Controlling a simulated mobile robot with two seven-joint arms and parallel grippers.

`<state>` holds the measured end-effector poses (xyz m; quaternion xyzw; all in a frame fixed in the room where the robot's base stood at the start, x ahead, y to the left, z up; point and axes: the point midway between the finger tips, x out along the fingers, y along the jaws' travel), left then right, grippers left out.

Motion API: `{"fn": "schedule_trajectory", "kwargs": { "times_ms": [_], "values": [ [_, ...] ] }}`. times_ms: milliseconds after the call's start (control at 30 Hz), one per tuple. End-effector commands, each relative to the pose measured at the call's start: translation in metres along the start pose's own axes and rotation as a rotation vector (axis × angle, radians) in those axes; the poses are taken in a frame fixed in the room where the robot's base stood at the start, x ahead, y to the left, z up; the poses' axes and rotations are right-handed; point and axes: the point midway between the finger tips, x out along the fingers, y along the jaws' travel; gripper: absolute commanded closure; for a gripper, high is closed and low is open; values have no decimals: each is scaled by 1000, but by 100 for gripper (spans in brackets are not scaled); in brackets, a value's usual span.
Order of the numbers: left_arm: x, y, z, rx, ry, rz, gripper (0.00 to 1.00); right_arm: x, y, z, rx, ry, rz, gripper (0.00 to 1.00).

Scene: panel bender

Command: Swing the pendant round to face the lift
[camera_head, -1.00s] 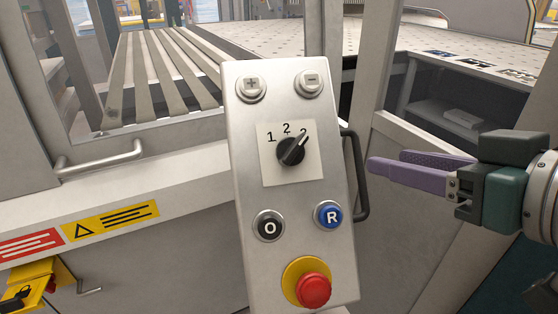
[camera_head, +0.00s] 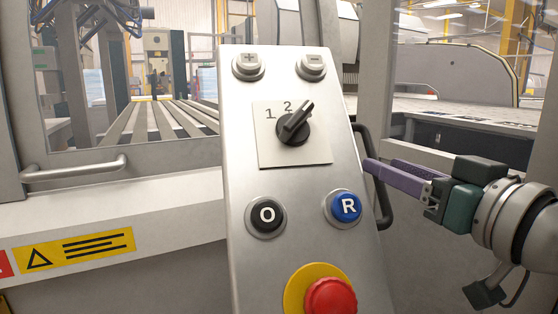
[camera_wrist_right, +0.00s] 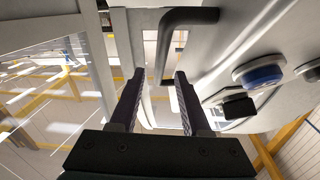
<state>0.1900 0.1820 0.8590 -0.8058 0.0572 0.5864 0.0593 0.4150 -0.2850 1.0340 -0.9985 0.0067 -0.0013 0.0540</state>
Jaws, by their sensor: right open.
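The pendant (camera_head: 305,185) is a grey metal control box with push buttons, a selector knob (camera_head: 294,126) and a red stop button (camera_head: 330,296). It stands in the middle of the head view, its button face toward me. Its black side handle (camera_head: 384,205) is on the right edge. My right gripper (camera_head: 370,168) is open, its purple fingers reaching from the right to the handle. In the right wrist view the handle (camera_wrist_right: 190,16) runs down toward the gap between the open fingers (camera_wrist_right: 160,76); contact is unclear. My left gripper is out of view. I cannot identify the lift.
A machine frame with a horizontal grab bar (camera_head: 75,170) and a yellow warning label (camera_head: 75,250) stands behind the pendant at left. A slatted bed (camera_head: 160,120) lies beyond it. A grey post and panels stand close behind the right gripper.

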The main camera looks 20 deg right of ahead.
Motion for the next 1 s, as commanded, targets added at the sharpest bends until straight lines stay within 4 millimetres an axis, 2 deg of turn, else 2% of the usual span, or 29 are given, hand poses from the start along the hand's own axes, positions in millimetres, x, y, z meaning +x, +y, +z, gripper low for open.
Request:
{"fn": "schedule_trajectory", "kwargs": {
  "times_ms": [100, 300, 667, 1000],
  "values": [
    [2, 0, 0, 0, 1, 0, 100, 19, 0, 0, -1, 2, -1, 53],
    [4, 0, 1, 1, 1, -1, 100, 38, 0, 1, -1, -1, -1, 53],
    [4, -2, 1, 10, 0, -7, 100, 42, 0, 1, -1, -2, -1, 54],
    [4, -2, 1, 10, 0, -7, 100, 41, 0, 1, -1, -2, -1, 92]
  ]
}}
